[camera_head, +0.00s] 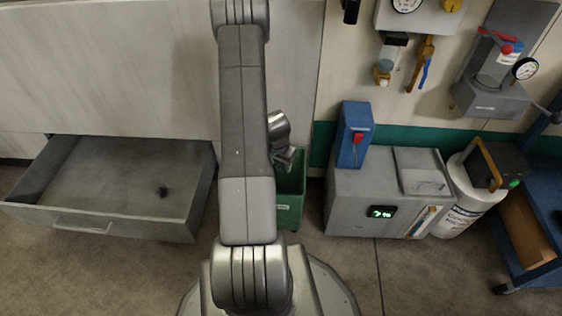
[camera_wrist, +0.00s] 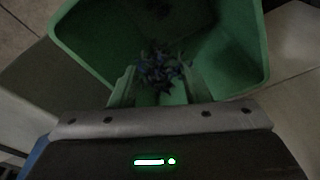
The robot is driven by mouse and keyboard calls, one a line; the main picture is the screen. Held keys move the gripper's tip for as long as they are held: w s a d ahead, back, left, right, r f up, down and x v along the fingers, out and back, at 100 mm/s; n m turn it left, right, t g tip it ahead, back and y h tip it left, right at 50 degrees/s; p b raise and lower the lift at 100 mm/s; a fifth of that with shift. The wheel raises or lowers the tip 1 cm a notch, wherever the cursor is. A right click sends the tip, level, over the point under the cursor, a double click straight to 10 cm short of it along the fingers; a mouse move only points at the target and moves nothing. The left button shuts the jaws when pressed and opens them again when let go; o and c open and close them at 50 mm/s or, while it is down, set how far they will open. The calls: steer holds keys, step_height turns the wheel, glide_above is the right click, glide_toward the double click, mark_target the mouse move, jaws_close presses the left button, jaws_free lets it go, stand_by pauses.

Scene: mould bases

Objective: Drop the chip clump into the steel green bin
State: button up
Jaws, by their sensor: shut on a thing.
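The chip clump (camera_wrist: 158,68) is a dark bluish tangle of shavings, seen in the wrist view between the fingertips of my gripper (camera_wrist: 152,88). My gripper is shut on it. The green bin (camera_wrist: 248,35) lies around and beyond the clump in the wrist view, and the clump appears over its opening. In the head view the green bin (camera_head: 291,190) stands on the floor, partly hidden behind my arm. My gripper (camera_head: 287,160) shows there at the bin, and the clump cannot be made out. How high it is above the bin floor I cannot tell.
A white drum (camera_head: 466,207) and blue cart (camera_head: 530,190) are farther right.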

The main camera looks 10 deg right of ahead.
mark_target(278, 171)
step_height(278, 171, down, 2)
steer(key=shift+f+b, duration=0.1)
steer(key=shift+b, duration=0.4)
steer(key=o, duration=1)
steer(key=shift+o, duration=0.2)
step_height(278, 171, up, 14)
steer(key=s+a+p, duration=0.1)
steer(key=p, duration=0.4)
steer(key=shift+s+a+p, duration=0.2)
steer(key=shift+s+p, duration=0.05)
steer(key=shift+p, duration=0.1)
steer(key=shift+f, duration=0.2)
